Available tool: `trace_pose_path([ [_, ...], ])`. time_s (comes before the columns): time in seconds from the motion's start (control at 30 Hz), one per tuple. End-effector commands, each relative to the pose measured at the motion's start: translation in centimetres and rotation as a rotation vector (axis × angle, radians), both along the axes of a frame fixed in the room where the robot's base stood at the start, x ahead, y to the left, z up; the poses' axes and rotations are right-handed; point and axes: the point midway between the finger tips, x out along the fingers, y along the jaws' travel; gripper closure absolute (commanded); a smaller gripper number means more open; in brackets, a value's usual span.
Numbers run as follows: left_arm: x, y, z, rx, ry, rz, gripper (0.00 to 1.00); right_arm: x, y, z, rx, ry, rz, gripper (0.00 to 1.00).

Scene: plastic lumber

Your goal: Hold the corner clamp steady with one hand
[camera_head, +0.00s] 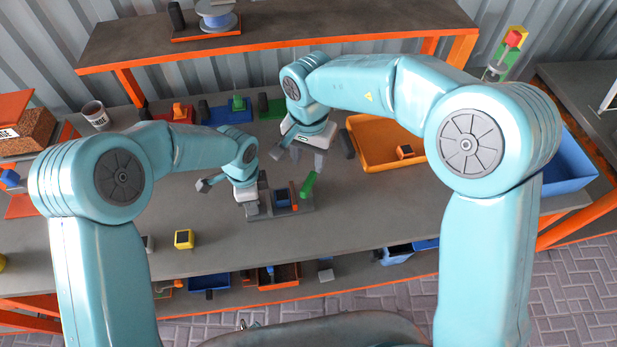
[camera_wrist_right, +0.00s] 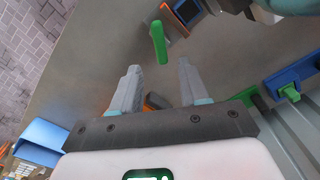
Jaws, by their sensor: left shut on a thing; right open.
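A dark grey fixture (camera_head: 292,208), which looks like the corner clamp, lies on the grey workbench left of the picture's centre. It carries a blue square block and an upright orange piece. My left gripper (camera_head: 250,210) is shut on its left end; the fingertips are partly hidden. A green bar (camera_head: 308,185) stands tilted at the fixture's right side; it also shows in the right wrist view (camera_wrist_right: 159,42). My right gripper (camera_head: 303,148) is open and empty above the bench, behind the green bar. Its spread fingers show in the wrist view (camera_wrist_right: 158,88), apart from the green bar.
An orange tray (camera_head: 372,130) with a small block lies right of my right gripper. Red, blue (camera_head: 228,116) and green clamps line the back. A yellow block (camera_head: 184,239) sits at the front left. A blue bin (camera_head: 565,165) stands right. The bench right of the fixture is clear.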

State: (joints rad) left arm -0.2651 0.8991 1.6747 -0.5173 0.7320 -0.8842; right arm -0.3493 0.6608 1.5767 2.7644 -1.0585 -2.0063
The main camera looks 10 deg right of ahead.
Motion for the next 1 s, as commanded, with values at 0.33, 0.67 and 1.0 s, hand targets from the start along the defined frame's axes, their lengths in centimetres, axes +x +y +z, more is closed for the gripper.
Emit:
trace_pose_path([
  [0.33,0.0,0.0,0.0,0.000,0.000,0.000,1.00,-0.1,0.0,-7.1,-0.002,0.004,0.001,0.55],
  [0.67,0.0,0.0,0.0,0.000,0.000,0.000,1.00,0.0,0.0,-8.8,-0.001,-0.001,0.000,0.55],
  [1.0,0.0,0.0,0.0,-0.001,0.000,0.000,1.00,0.0,0.0,-8.7,-0.001,0.000,0.001,1.00],
])
